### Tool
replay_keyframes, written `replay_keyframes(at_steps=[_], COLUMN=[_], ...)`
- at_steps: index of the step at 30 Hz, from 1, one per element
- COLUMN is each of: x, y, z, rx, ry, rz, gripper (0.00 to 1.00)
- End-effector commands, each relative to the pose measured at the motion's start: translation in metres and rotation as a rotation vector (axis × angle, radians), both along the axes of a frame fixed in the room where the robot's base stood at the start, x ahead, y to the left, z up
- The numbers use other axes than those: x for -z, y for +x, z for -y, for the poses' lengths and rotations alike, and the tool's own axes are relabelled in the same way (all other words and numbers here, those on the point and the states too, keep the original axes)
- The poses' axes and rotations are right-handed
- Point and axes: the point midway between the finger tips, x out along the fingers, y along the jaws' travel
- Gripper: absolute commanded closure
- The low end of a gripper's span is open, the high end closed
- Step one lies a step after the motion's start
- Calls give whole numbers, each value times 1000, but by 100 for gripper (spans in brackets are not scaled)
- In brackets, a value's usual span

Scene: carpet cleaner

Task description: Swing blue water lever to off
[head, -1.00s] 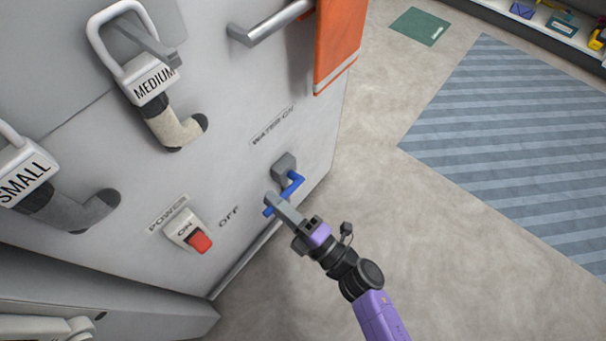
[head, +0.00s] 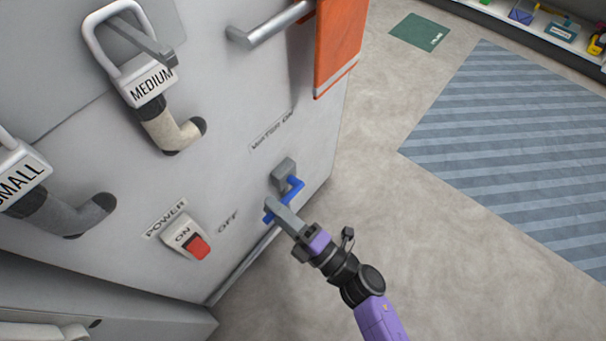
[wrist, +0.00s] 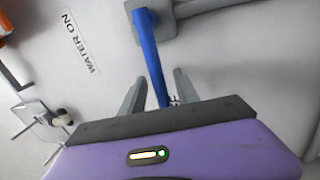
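The blue water lever (head: 293,189) hangs from a grey mount (head: 283,170) low on the white machine's panel, below the "WATER ON" label (head: 271,132). An "OFF" label (head: 228,222) is to its left. My gripper (head: 275,209) is at the lever's lower end. In the wrist view, the blue lever (wrist: 152,58) runs down between the two grey fingers of my gripper (wrist: 158,88). The fingers are apart, with a gap visible on both sides of the lever. The lever's far end is hidden behind the gripper body.
A red power switch (head: 197,246) is left of the lever. Sock-like hoses with "MEDIUM" (head: 152,86) and "SMALL" tags hang higher and left. An orange towel (head: 340,45) hangs from a bar (head: 270,26). Open floor and a striped rug (head: 520,150) lie to the right.

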Motion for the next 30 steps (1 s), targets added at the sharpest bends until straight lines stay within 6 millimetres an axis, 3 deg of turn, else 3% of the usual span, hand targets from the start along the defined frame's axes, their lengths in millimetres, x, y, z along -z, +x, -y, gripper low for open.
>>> replay_keyframes(at_steps=[10, 30], x=[0, 10], y=[-2, -31], z=[3, 40], rx=[1, 2], ry=[0, -1], rz=[0, -1], gripper=[62, 62])
